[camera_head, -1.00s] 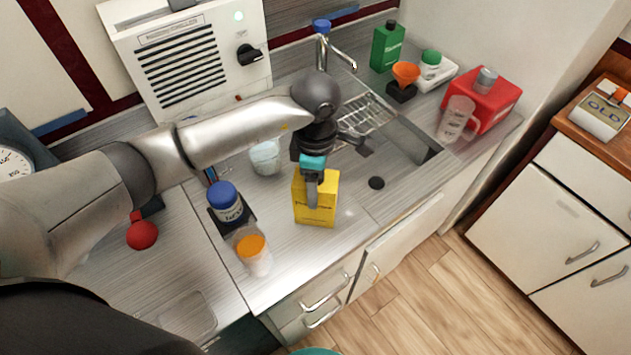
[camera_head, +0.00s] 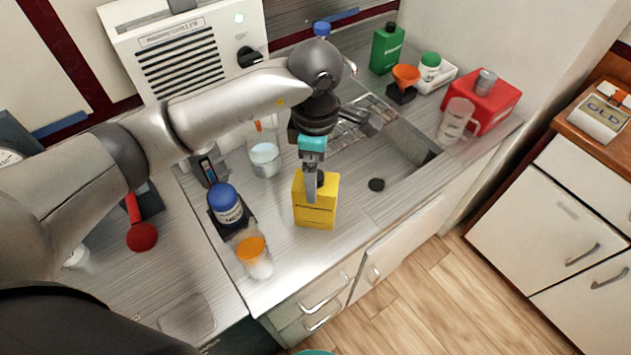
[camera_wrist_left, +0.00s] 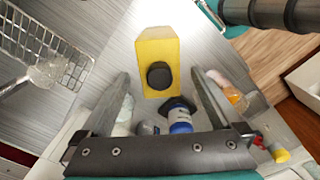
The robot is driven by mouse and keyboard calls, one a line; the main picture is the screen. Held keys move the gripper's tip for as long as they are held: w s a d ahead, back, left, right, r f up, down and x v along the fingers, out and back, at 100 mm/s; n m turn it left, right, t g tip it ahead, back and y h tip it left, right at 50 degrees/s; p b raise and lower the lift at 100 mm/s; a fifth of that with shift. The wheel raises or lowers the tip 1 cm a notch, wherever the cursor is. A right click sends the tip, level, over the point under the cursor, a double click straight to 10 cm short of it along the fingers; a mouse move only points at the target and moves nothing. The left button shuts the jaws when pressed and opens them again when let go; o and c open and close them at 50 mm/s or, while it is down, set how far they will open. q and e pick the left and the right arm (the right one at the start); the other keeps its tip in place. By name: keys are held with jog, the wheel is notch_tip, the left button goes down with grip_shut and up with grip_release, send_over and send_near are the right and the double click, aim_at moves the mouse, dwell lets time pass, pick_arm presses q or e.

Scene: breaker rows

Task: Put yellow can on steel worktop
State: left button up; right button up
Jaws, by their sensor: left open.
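The yellow can (camera_head: 315,212), a boxy container with a black cap, stands upright on the grey brushed-steel worktop (camera_head: 285,265), left of the sink. It also shows in the left wrist view (camera_wrist_left: 157,50). My left gripper (camera_head: 311,192) is open, pointing down over the can's top, with a finger in front of the can in the head view. In the left wrist view the two fingers (camera_wrist_left: 160,75) are spread wide, one to each side of the black cap, and not closed on it.
A glass beaker (camera_head: 265,158) stands behind. The sink (camera_head: 405,150) is to the right, with a red canister (camera_head: 484,103) beyond. The worktop in front of the can is clear.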

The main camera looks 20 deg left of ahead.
pick_arm(q)
notch_tip(320, 180, up, 7)
jog(key=shift+r, duration=0.1)
dwell(0.3)
